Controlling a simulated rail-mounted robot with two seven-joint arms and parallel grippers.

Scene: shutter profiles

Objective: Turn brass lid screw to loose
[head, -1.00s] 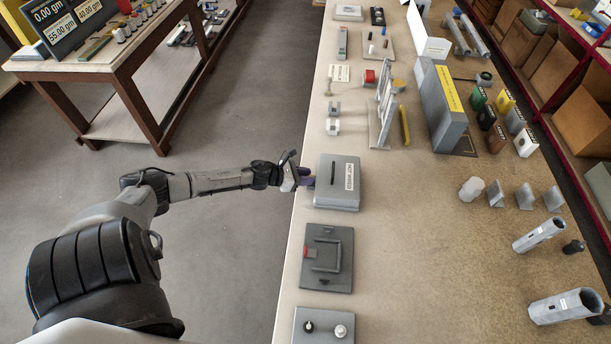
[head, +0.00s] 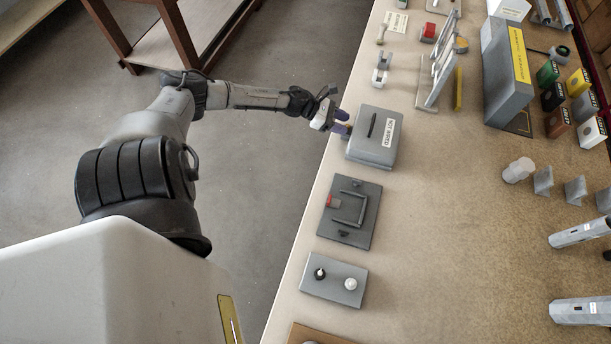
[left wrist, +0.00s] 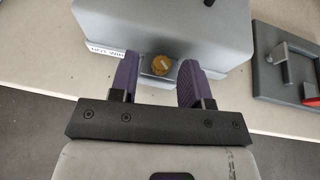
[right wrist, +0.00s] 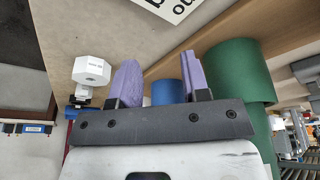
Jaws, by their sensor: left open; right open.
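The grey box (head: 372,150) with a dark slot-like handle on its lid and a white label stands near the bench's left edge. In the left wrist view, the brass lid screw (left wrist: 162,64) shows as a round knob with a pale mark, on the box's near face (left wrist: 215,55). My left gripper (head: 342,122) is at the box's left side. Its purple fingers (left wrist: 158,72) are open, one to each side of the brass screw, with gaps between. My right gripper (right wrist: 157,75) is open and empty, away from the box; the head view does not show it.
A grey plate with a U-shaped handle (head: 349,212) and a plate with black and white knobs (head: 334,279) lie on the bench nearer me. Grey stands (head: 437,75) are beyond the box. Green and blue cylinders (right wrist: 240,75) are by my right gripper.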

